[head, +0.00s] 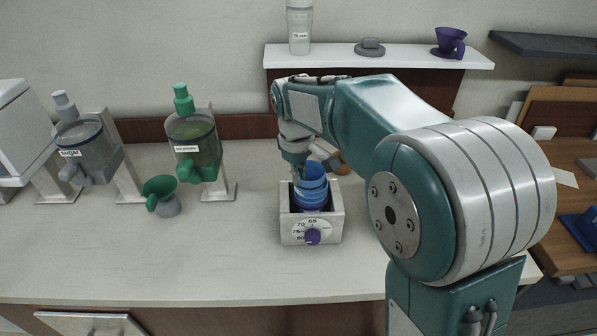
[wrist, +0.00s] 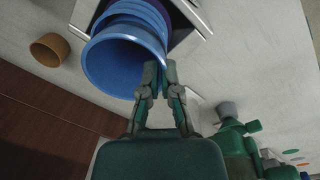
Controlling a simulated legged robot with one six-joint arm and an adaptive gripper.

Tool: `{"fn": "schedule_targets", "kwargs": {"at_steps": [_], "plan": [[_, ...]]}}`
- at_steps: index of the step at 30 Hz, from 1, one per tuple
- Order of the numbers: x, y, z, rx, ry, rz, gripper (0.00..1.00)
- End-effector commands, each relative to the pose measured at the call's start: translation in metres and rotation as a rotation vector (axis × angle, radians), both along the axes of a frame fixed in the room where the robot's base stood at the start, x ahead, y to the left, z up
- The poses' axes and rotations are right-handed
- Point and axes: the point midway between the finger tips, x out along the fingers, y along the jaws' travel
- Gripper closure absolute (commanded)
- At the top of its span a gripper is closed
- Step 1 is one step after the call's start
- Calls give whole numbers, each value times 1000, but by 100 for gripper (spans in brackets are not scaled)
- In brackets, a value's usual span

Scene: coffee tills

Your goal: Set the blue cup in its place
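The blue cup (head: 314,174) is the top one of a nested stack of blue and purplish cups in a box-like holder (head: 288,228) with a numbered dial. In the wrist view the blue cup (wrist: 98,67) shows its open mouth, with darker rims nested beyond it. My gripper (wrist: 161,72) has its fingertips close together at the cup's rim, one over the inside and one outside, pinching the wall.
A green dispenser (head: 196,143), a grey sugar dispenser (head: 86,150) and a green funnel-like cup (head: 160,193) stand left on the counter (head: 150,255). A brown cup (wrist: 49,49) stands behind the holder. The shelf (head: 400,62) above holds a purple dripper (head: 449,42). The front counter is clear.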

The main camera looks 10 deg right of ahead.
Motion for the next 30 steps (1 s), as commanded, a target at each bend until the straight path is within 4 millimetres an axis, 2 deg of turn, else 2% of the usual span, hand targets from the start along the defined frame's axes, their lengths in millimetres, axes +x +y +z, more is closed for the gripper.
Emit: {"fn": "schedule_targets", "kwargs": {"at_steps": [18, 20, 21, 22, 30], "plan": [[0, 0, -16, 1, 1, 0, 100], [0, 0, -16, 1, 1, 0, 75], [0, 0, -15, 1, 1, 0, 57], [0, 0, -15, 0, 0, 0, 51], [0, 0, -15, 0, 0, 0, 51]]}}
